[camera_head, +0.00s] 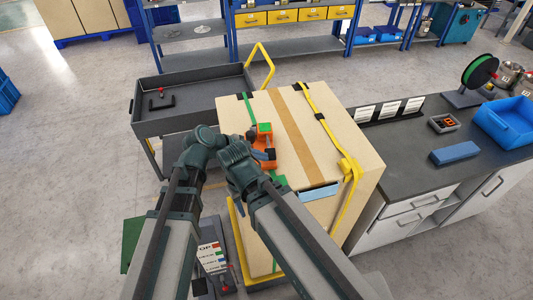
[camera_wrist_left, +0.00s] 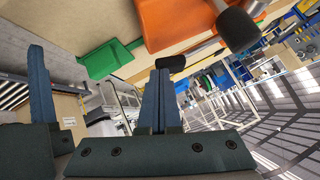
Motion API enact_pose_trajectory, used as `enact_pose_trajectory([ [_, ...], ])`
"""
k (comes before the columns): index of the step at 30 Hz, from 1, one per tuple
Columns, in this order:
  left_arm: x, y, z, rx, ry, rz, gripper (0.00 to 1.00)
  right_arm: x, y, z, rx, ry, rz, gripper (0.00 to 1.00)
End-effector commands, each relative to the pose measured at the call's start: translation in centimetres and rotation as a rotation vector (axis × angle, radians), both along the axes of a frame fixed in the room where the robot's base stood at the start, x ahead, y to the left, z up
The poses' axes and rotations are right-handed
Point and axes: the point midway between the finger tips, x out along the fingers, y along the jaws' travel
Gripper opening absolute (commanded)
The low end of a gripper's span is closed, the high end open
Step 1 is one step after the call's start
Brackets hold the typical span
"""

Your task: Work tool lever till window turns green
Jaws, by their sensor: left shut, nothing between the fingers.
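An orange strapping tool (camera_head: 265,153) sits on top of a large cardboard box (camera_head: 315,128), on a green strap (camera_head: 279,181). In the left wrist view the orange tool body (camera_wrist_left: 178,20) is close above, with a dark rounded knob (camera_wrist_left: 237,28) on a grey rod. My left gripper (camera_head: 249,137) is beside the tool; its fingers (camera_wrist_left: 160,85) are shut with nothing between them. A black piece (camera_wrist_left: 171,62) is right by the fingertips; contact is unclear. My right gripper's fingers cannot be made out in the head view.
A yellow strap (camera_head: 322,125) crosses the box's right side. A dark cart (camera_head: 190,112) stands left behind it. A grey workbench (camera_head: 410,150) stands on the right with a blue bin (camera_head: 505,122) and a blue block (camera_head: 454,153). Floor at the left is open.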

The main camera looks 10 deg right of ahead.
Motion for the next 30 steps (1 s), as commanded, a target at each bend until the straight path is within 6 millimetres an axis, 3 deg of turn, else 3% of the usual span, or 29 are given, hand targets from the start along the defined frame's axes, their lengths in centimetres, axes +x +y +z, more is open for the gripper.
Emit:
enact_pose_trajectory([
  [1, -0.4, 1.1, 1.6, 0.0, 0.0, 0.005, 0.0, 0.0, 0.0, 1.6, 0.0, 0.0, -0.002, 0.5],
  [3, -0.7, 2.2, 2.7, 0.0, 0.0, 0.005, 0.0, 0.0, 0.0, 2.7, 0.001, 0.0, -0.004, 0.5],
  [12, -1.8, 6.2, 6.2, -0.002, -0.001, 0.003, 0.0, 0.0, 0.0, 6.2, 0.002, 0.0, -0.01, 0.5],
  [19, -2.2, 7.7, 7.2, -0.003, -0.001, 0.002, 0.0, 0.0, 0.0, 7.2, 0.001, 0.001, -0.008, 0.5],
  [30, -2.2, 7.9, 7.3, -0.003, -0.001, 0.001, 0.0, 0.0, 0.0, 7.2, 0.001, 0.001, -0.008, 0.5],
])
